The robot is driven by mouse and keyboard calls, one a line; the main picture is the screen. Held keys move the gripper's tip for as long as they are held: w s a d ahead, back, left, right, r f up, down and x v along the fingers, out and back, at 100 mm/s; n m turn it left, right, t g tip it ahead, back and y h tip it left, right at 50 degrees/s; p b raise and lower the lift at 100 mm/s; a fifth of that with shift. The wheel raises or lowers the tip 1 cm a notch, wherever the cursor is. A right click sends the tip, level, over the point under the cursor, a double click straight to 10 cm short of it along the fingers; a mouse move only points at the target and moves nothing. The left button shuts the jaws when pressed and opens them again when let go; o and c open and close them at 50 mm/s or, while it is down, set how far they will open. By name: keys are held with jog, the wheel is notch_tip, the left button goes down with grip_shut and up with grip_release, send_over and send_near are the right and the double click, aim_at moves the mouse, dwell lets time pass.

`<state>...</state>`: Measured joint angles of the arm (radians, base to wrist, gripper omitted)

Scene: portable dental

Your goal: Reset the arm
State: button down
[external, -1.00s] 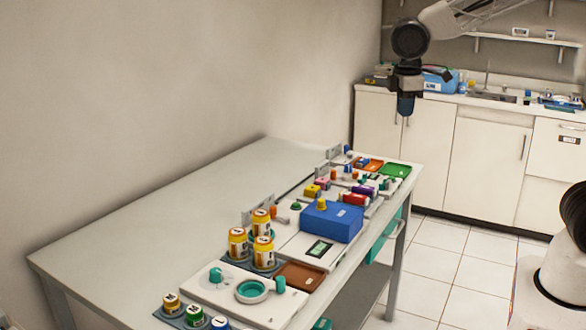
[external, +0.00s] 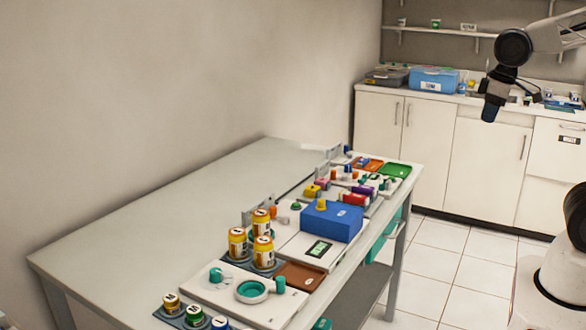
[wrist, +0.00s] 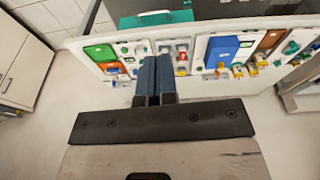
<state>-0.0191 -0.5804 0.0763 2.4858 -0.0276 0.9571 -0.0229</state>
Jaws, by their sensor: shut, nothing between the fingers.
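My gripper (external: 490,115) hangs in the air at the right of the external view, in front of the far counter and well clear of the worktable (external: 130,225). In the wrist view its two dark blue fingers (wrist: 155,78) are together with nothing between them. The table and its items lie beyond the fingertips there, apart from them. On the table in the external view stand a blue box (external: 332,222), several yellow bottles (external: 237,245), a green tray (external: 396,170) and a brown tray (external: 300,277).
A counter with white cabinets (external: 430,145) runs along the back wall, with a blue container (external: 433,80) on it and a shelf (external: 440,32) above. A teal drawer (external: 380,245) shows under the table. The tiled floor (external: 455,270) between table and cabinets is clear.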

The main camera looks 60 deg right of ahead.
jog(key=shift+s+d+f+m, duration=0.15)
jog(key=shift+s+f+m, duration=0.1)
jog(key=shift+s, duration=0.45)
jog(key=shift+s+d+f+m, duration=0.15)
jog(key=shift+s+f, duration=0.05)
jog(key=shift+s, duration=0.45)
dwell(0.3)
